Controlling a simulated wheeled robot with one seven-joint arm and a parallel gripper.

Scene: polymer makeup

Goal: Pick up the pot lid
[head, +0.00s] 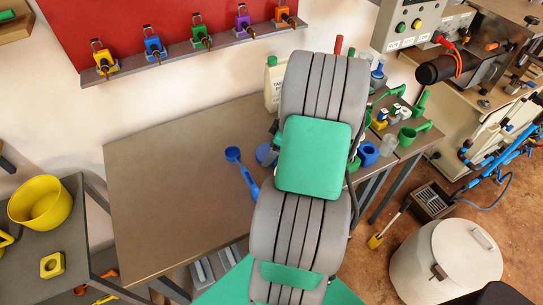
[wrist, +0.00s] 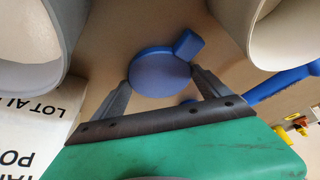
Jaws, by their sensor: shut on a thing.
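The pot lid is a blue round disc (wrist: 158,76) with a blocky tab on its upper right in the wrist view. My gripper (wrist: 161,80) is shut on it, with one grey finger against each side of the disc. In the head view a blue round piece (head: 266,153) shows at the left edge of my arm, partly covered; I cannot tell if it is the lid. My gripper is hidden behind my arm there. I cannot tell how far the lid is from the tabletop.
A blue scoop (head: 240,170) lies on the brown table (head: 170,180), whose left part is clear. A white labelled container (head: 273,83) stands at the back. Green and blue cups (head: 368,153) crowd the right. Large pale cylinders (wrist: 284,32) flank my gripper in the wrist view.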

